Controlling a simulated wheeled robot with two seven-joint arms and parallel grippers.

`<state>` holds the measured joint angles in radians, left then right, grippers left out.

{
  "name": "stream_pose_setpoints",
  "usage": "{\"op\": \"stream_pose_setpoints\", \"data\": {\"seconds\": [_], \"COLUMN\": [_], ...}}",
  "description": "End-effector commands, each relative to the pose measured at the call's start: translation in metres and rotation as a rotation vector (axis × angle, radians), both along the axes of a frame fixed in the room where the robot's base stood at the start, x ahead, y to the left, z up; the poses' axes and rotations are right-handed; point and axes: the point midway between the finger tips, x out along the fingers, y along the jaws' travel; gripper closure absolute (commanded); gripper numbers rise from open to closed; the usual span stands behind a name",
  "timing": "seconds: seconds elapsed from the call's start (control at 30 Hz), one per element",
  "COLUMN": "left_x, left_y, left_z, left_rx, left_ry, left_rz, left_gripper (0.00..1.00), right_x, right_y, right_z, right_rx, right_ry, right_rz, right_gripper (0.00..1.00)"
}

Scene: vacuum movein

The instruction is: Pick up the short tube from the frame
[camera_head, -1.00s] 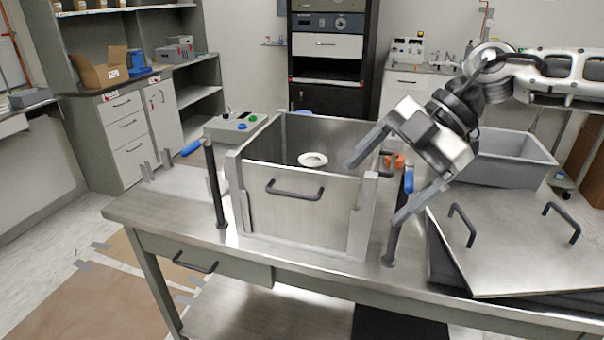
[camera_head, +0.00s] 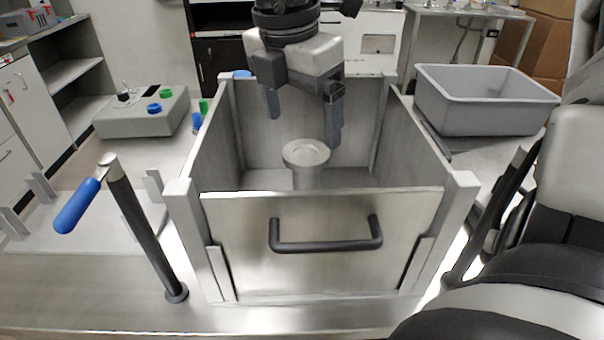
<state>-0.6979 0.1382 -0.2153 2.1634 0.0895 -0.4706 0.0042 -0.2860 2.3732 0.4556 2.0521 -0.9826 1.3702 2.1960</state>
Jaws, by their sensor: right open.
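A pale metal tube with a round flanged top (camera_head: 305,154), which looks like the short tube, stands upright inside an open-topped metal box (camera_head: 235,225). The box's front wall hides the tube's lower part, so I cannot see what it rests on or any separate frame. My right gripper (camera_head: 303,130) points down over the box with its fingers apart and nothing between them. Its fingertips are above or just behind the flange, apart from it; the exact depth is hard to tell. My left gripper is not in view.
The box's front wall has a dark handle (camera_head: 325,244). A post with a blue lever (camera_head: 76,206) stands left of the box. A control box with green and blue knobs (camera_head: 142,115) is at the back left. A grey bin (camera_head: 480,105) sits at the right.

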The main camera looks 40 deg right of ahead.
Motion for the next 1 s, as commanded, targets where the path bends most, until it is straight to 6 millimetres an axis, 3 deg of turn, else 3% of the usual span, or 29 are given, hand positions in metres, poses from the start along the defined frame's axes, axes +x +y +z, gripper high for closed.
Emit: {"op": "stream_pose_setpoints", "data": {"seconds": [0.1,0.4,0.7,1.0], "left_x": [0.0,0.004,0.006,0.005], "left_y": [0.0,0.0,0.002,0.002], "left_z": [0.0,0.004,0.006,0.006], "left_rx": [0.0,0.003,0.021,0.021], "left_ry": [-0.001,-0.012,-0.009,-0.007], "left_rz": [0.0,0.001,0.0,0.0], "left_gripper": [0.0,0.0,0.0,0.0], "right_x": [0.0,0.0,-0.001,0.0], "right_y": [-0.003,-0.008,-0.016,-0.017], "right_z": [-0.023,-0.047,-0.087,-0.092], "right_rx": [0.003,0.004,0.004,0.003], "right_ry": [0.005,0.003,0.004,0.0], "right_rz": [0.0,0.0,0.0,0.001], "right_gripper": [0.12,0.12,0.12,0.12]}}
